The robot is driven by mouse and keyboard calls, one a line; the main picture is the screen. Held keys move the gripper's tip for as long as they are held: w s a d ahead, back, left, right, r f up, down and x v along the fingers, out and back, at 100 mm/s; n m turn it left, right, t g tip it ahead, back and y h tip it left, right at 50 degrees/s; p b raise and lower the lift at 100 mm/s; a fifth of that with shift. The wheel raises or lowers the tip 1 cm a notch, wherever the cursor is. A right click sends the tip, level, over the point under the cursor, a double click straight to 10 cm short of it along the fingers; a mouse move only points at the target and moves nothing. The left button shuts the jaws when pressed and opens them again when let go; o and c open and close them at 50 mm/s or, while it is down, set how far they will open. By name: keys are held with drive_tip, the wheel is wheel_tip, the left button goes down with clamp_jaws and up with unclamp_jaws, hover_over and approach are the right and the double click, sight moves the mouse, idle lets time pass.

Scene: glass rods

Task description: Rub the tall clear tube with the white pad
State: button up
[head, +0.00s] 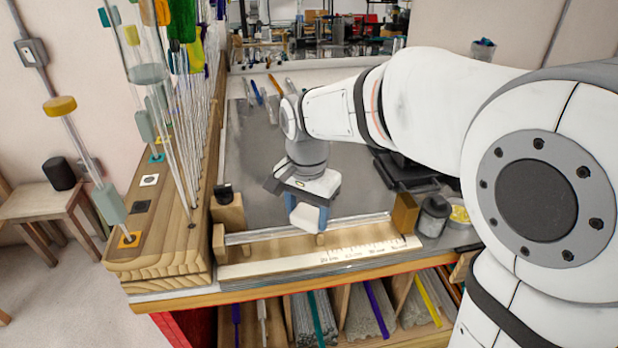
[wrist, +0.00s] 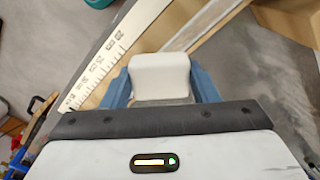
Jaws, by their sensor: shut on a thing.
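My gripper (head: 308,214) is shut on the white pad (head: 306,219), a rounded block held between two blue fingers. In the wrist view the white pad (wrist: 160,70) sits between the fingers. A long clear tube (head: 350,223) lies lengthwise in a wooden cradle just behind and below the pad; I cannot tell whether the pad touches it. Several tall clear tubes with coloured end pieces stand at the left, one of them thin and upright (head: 163,95) on the wooden block. Which one the task means cannot be told from the frames.
A white ruler (head: 325,255) runs along the cradle's front. A wooden post (head: 404,213) and a dark cup (head: 433,216) stand at its right. The wooden rack (head: 155,265) with the standing tubes is at the left. The grey bench top (head: 345,190) behind is partly clear.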

drive_tip(key=shift+w+d+r+p, duration=0.1)
drive_tip(key=shift+r+p, duration=1.1)
drive_tip(key=shift+r, duration=0.8)
drive_tip(key=shift+d+r+p, duration=0.1)
drive_tip(key=shift+r+p, duration=1.1)
drive_tip(key=shift+r, duration=0.8)
